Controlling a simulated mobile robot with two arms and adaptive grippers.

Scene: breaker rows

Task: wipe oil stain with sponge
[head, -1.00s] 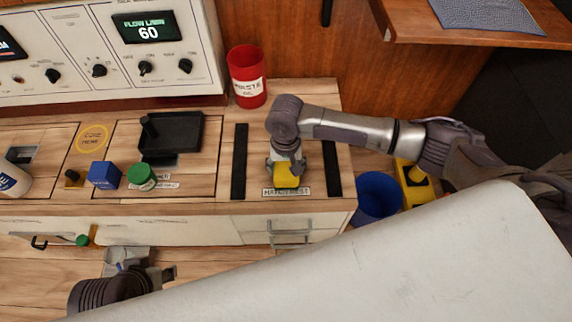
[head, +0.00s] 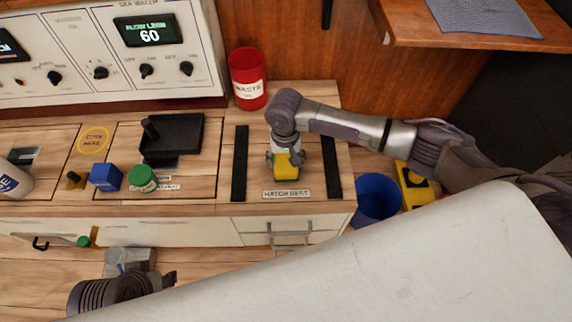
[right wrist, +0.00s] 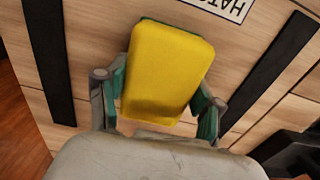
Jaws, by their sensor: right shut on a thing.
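The yellow sponge (head: 287,172) is in my right gripper (head: 286,157), above the wooden counter between two black strips, just behind the "HATCH REST" label. In the right wrist view the sponge (right wrist: 168,70) sits between the two fingers of my right gripper (right wrist: 160,95), with a green layer at its edge. I cannot tell whether it touches the counter. No oil stain can be made out; the sponge and gripper hide the wood beneath. My left gripper (head: 165,279) is low at the lower left, in front of the drawers; its fingers are too unclear to judge.
A red waste bin (head: 248,80) stands at the back of the counter. A black tray (head: 173,138), a blue cube (head: 106,177) and a green-lidded jar (head: 142,179) are to the left. A blue bucket (head: 377,198) stands off the right end. The counter (head: 215,165) around the strips is clear.

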